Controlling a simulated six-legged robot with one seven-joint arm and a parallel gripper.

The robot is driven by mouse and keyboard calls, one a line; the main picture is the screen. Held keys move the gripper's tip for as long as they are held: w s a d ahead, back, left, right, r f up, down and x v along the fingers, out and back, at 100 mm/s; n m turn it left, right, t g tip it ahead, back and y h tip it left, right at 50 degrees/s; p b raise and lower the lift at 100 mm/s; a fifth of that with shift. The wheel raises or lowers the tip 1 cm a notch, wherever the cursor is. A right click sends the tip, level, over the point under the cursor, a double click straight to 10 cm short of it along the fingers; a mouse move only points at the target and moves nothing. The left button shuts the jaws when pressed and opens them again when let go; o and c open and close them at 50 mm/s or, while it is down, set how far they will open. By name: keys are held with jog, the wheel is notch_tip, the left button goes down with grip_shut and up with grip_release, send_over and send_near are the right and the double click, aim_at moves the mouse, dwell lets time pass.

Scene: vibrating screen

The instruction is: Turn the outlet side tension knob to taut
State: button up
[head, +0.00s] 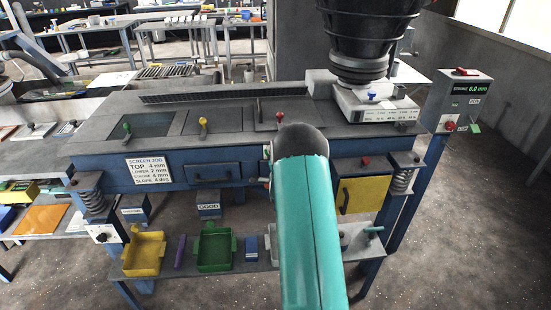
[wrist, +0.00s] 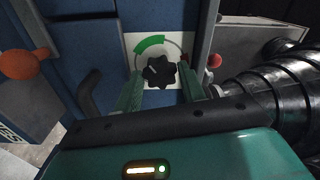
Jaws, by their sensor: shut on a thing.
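In the wrist view a black lobed knob (wrist: 159,71) sits on a white dial plate (wrist: 131,42) on a blue panel. A green arc (wrist: 149,44) is printed above and to the left of the knob, and a small red mark lies to its right. A pale line on the knob appears to point up and left, towards the arc. My gripper (wrist: 160,74) has its green fingers on either side of the knob, shut on it. In the head view my teal arm hides the gripper and this knob.
An orange-red ball handle (wrist: 22,65) and a dark bent handle (wrist: 91,92) stand left in the wrist view. A ribbed black hose (wrist: 270,85) is close on the right. The head view shows the blue screen machine, a yellow door (head: 364,195) and a control box (head: 462,100).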

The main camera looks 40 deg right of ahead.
jog(key=shift+m, duration=1.1)
jog(key=shift+a, duration=0.1)
jog(key=o, duration=1)
jog(key=shift+c, duration=0.2)
jog(key=v, duration=1.3)
jog(key=shift+s+a, duration=0.25)
jog(key=shift+s, duration=0.05)
